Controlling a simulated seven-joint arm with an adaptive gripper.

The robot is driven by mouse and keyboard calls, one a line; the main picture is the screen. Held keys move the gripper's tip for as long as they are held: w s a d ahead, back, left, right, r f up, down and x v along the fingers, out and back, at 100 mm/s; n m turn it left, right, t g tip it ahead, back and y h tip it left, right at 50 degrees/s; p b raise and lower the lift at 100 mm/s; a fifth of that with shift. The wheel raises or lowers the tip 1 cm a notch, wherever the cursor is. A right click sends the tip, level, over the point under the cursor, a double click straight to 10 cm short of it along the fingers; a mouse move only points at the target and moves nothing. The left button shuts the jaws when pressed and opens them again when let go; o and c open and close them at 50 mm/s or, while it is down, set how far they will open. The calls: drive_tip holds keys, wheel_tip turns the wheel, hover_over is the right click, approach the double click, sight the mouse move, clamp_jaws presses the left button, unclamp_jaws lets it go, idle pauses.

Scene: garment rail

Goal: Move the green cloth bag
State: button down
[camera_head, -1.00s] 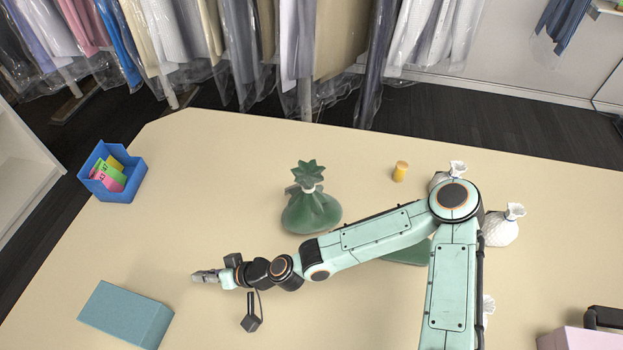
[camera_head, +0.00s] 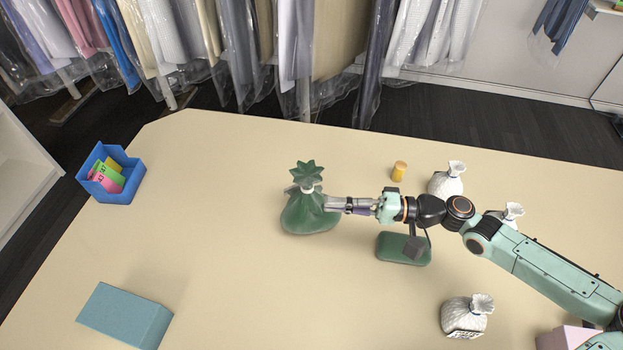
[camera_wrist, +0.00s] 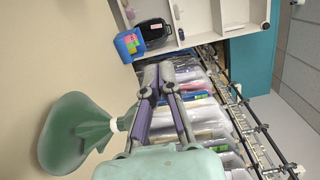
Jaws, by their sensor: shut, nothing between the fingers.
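The green cloth bag (camera_head: 305,216) stands upright on the table, gathered at a pale tie with a ruffled top. In the wrist view the bag (camera_wrist: 72,138) is at the left, its neck pointing toward my fingers. My gripper (camera_head: 328,205) is level, its fingertips at the right side of the bag, just below the neck. In the wrist view my gripper (camera_wrist: 165,72) has its fingers close together and empty, with the bag beside them, not between them. I cannot tell whether they touch the bag.
Right of the bag are a green flat block (camera_head: 403,258), a yellow cylinder (camera_head: 399,171) and white bags (camera_head: 446,183), (camera_head: 466,316), (camera_head: 511,213). A blue bin (camera_head: 111,190) and a teal box (camera_head: 125,315) are at the left. The table (camera_head: 230,240) between is clear.

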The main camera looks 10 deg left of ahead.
hover_over(317, 198)
drive_tip(key=w+a, duration=0.3)
drive_tip(key=w, duration=0.3)
drive_tip(key=f, duration=1.5)
drive_tip(key=shift+w, duration=0.4)
drive_tip(key=shift+s+d, duration=0.3)
drive_tip(key=shift+s, duration=0.15)
drive_tip(key=shift+s+d, duration=0.35)
drive_tip(key=shift+s, duration=0.45)
drive_tip(key=shift+s+d, duration=0.4)
drive_tip(key=shift+s, duration=0.4)
drive_tip(key=shift+s+d, duration=0.35)
drive_tip(key=shift+s, duration=0.45)
